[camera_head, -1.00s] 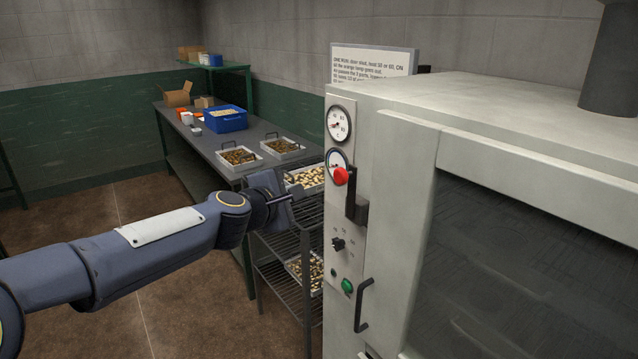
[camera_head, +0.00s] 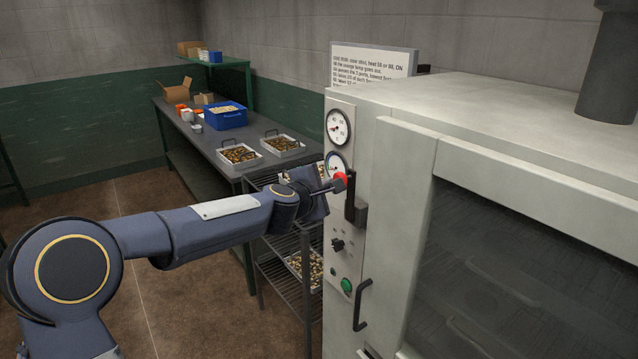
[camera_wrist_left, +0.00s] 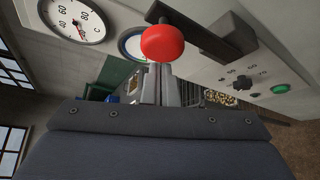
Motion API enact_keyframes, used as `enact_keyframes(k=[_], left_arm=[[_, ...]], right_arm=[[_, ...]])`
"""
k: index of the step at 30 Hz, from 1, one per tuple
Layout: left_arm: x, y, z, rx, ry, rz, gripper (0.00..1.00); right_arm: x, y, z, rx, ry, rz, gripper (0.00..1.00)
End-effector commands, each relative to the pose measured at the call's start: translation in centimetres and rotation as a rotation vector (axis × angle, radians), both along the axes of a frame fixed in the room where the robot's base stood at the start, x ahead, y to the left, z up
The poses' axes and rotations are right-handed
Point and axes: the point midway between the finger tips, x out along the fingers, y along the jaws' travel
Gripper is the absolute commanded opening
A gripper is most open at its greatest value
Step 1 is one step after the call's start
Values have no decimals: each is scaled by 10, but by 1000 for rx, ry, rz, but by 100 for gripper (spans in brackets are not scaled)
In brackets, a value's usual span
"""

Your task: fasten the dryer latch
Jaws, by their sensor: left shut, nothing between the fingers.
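The dryer (camera_head: 480,110) is a pale cabinet with a dark-windowed door (camera_head: 530,260) at the right of the head view. The latch (camera_head: 350,196) is a black bar with a red ball knob (camera_head: 340,180), on the front panel below two dials. In the left wrist view the knob (camera_wrist_left: 162,43) stands in front of the dark bar (camera_wrist_left: 205,36). My left gripper (camera_head: 330,188) is shut and empty, with its tips close beside the knob. The wrist view shows its fingers (camera_wrist_left: 160,82) just below the knob; I cannot tell whether they touch it. My right gripper is not in view.
A black door handle (camera_head: 362,305), a green button (camera_head: 347,285) and a dark selector knob (camera_head: 338,244) sit lower on the panel. Left of the dryer stand a wire rack (camera_head: 290,285) with trays and a bench (camera_head: 190,140) with trays and a blue bin (camera_head: 225,117).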

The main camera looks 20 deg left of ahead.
Motion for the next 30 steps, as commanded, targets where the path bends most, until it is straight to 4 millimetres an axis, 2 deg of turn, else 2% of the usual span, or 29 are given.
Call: enact_keyframes(k=[10, 26, 30], left_arm=[[-1, -1, -1, 4, -4, -1, 0], [-6, -8, -1, 75, -59, -2, 0], [-9, -12, -3, 106, -83, -4, 0]], right_arm=[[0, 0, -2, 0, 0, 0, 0], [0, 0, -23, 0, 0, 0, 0], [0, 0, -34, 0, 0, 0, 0]])
